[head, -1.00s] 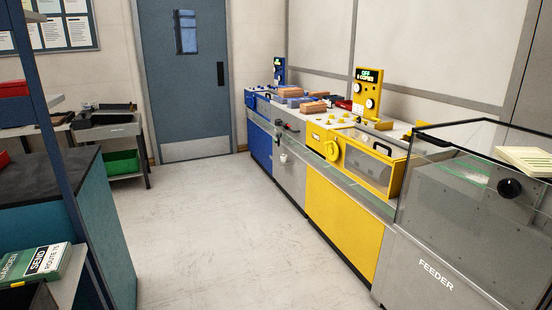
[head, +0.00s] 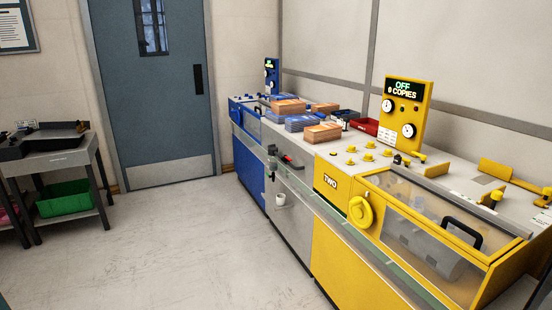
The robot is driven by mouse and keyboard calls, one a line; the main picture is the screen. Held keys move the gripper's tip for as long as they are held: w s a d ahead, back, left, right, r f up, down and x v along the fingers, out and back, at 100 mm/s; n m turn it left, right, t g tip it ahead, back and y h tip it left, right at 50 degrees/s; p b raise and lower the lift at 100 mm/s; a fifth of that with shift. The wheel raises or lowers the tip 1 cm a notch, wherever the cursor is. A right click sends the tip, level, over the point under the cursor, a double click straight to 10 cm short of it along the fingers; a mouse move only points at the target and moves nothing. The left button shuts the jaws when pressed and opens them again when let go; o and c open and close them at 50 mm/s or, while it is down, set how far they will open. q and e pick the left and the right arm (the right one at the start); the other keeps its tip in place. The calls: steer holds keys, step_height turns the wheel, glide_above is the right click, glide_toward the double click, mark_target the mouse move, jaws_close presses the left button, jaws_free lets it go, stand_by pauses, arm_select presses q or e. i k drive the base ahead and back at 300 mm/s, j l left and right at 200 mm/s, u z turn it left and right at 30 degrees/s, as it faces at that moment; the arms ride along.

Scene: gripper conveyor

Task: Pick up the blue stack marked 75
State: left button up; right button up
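Blue stacks (head: 307,122) lie among orange-brown stacks on the grey counter between the yellow machine and the blue machine in the head view. Another blue patch, likely a stack (head: 283,97), shows farther back, near the blue machine. Any number such as 75 is too small to read from here. An orange-brown stack (head: 322,132) lies at the near side and another (head: 288,106) lies behind. Neither of my grippers is in view.
The yellow machine (head: 345,235) marked TWO stands at the right, with a control panel (head: 407,112) reading OFF. A red tray (head: 372,129) sits behind the stacks. A grey side table (head: 50,160) with a green bin (head: 66,201) stands left. The floor (head: 170,250) between is clear.

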mark_target(297, 124)
steer(key=i+z, duration=0.2)
steer(key=i, duration=0.25)
steer(key=i+j+z, duration=0.2)
steer(key=i, duration=0.2)
steer(key=i+j+z, duration=0.2)
steer(key=i, duration=0.25)
steer(key=i+j+z, duration=0.2)
steer(key=i, duration=0.2)
steer(key=i+j, duration=0.25)
steer(key=i, duration=0.15)
steer(key=i+j, duration=0.2)
steer(key=i, duration=0.15)
